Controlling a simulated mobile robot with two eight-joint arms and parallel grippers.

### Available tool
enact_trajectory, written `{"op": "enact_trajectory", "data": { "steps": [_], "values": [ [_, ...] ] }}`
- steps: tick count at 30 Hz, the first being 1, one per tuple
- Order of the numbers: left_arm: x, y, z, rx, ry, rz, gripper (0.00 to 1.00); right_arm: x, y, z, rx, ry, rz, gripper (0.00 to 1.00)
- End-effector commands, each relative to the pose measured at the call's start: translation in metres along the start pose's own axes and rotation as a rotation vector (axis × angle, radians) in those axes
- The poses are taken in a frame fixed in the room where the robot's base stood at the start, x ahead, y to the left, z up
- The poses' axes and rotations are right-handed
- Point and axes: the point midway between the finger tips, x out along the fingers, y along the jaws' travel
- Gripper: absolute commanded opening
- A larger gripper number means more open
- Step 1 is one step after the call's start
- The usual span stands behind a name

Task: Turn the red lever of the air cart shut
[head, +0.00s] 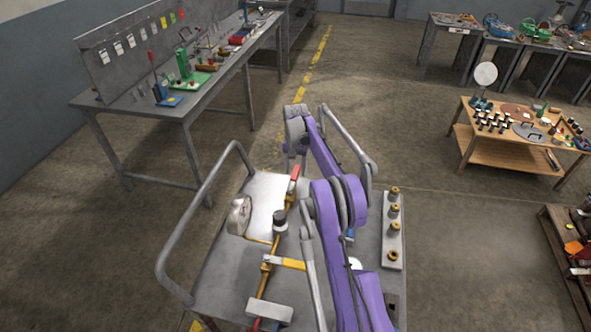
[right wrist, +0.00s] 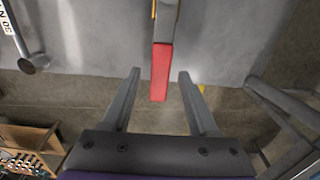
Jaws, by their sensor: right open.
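The air cart (head: 220,265) stands in front of me with a brass pipe (head: 265,282) running along its top. The red lever (head: 293,179) points to the far side, roughly in line with the pipe. My purple right arm reaches over the cart, and its gripper (head: 296,154) is at the lever's far end, partly hidden by its own wrist. In the right wrist view, the red lever (right wrist: 161,72) lies between the two spread fingers of the gripper (right wrist: 159,76), with a gap on each side. My left gripper is out of view.
The cart also carries a round gauge (head: 239,215), a yellow lever (head: 291,264) and a block with brass fittings (head: 393,230). A tubular handle (head: 190,225) rises at its left. A workbench (head: 200,95) stands behind left and a wooden table (head: 520,135) at right.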

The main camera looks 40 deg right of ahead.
Motion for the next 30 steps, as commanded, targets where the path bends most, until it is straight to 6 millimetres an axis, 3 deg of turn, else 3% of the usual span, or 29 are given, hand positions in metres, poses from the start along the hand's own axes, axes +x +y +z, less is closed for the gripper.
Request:
{"op": "enact_trajectory", "data": {
  "steps": [9, 18, 20, 30],
  "values": [
    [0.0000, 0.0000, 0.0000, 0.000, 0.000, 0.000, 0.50, 0.0033, -0.0002, 0.0000, 0.000, 0.000, 0.000, 0.60],
    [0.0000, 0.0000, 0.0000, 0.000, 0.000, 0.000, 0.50, 0.0031, -0.0002, 0.0001, 0.000, 0.000, 0.000, 0.08],
    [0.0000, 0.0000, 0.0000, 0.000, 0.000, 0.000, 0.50, 0.0030, -0.0002, 0.0001, 0.000, 0.000, 0.000, 0.00],
    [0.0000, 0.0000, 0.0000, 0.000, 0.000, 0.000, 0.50, 0.0029, -0.0002, 0.0001, 0.000, 0.000, 0.000, 0.00]
  ]
}}
